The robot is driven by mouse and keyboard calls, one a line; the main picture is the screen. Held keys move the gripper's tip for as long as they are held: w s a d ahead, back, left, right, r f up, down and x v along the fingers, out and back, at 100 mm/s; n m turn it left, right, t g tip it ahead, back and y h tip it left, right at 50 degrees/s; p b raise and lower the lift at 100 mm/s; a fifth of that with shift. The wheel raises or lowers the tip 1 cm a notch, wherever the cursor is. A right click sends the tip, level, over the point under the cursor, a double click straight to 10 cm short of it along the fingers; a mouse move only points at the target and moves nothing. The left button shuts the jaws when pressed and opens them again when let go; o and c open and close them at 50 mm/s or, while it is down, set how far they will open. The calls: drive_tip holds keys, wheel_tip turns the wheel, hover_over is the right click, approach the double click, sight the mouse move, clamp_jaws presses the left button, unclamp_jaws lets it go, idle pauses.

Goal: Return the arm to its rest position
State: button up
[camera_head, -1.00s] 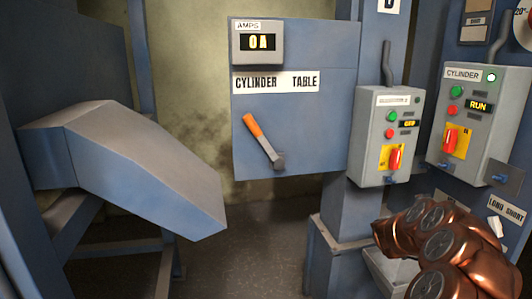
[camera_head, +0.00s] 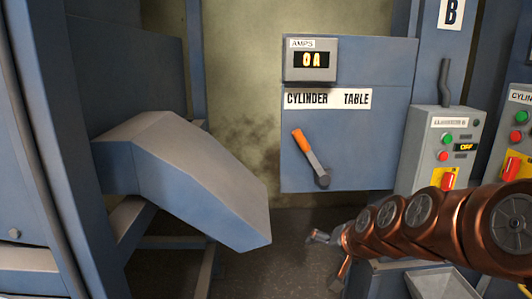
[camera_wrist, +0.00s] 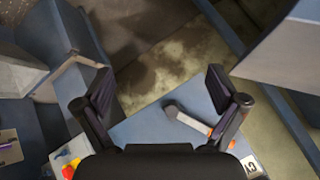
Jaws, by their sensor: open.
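My copper-coloured arm reaches in from the lower right of the head view. My gripper (camera_head: 328,253) is at its far end, low in front of the floor, left of the grey elevator box. In the wrist view my gripper (camera_wrist: 160,88) has its two dark fingers spread wide, with nothing between them. The orange-handled lever (camera_head: 305,150) on the blue cylinder table panel (camera_head: 350,130) is above my gripper in the head view and apart from it. In the wrist view the lever (camera_wrist: 188,120) shows beyond the fingers, partly behind the right one.
A blue chute (camera_head: 190,175) slopes down at the left of the head view. The grey elevator box (camera_head: 428,155) reads OFF, and a cylinder box (camera_head: 518,140) is cut off at the right edge. The amps display (camera_head: 311,60) reads 0A. Open floor (camera_head: 285,235) lies between chute and panel.

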drive_tip(key=s+a+f+n+g, duration=0.1)
drive_tip(key=s+g, duration=0.1)
drive_tip(key=s, duration=0.5)
drive_tip(key=s+f+n+g+p, duration=0.1)
drive_tip(key=s+n+g, duration=0.1)
drive_tip(key=s, duration=0.6)
drive_tip(key=shift+s+a, duration=0.25)
drive_tip(key=shift+a, duration=0.15)
drive_tip(key=s+d+g+h, duration=0.1)
drive_tip(key=s+g, duration=0.1)
drive_tip(key=s, duration=0.4)
drive_tip(key=s+d+n+g+h+p, duration=0.1)
drive_tip(key=s+d+g, duration=0.1)
drive_tip(key=s, duration=0.5)
drive_tip(key=s+d+f+g+h, duration=0.1)
drive_tip(key=s, duration=0.5)
drive_tip(key=shift+s+d+n+g, duration=0.3)
drive_tip(key=shift+s+d+g, duration=0.05)
drive_tip(key=shift+g, duration=0.05)
drive_tip(key=shift+c, duration=0.3)
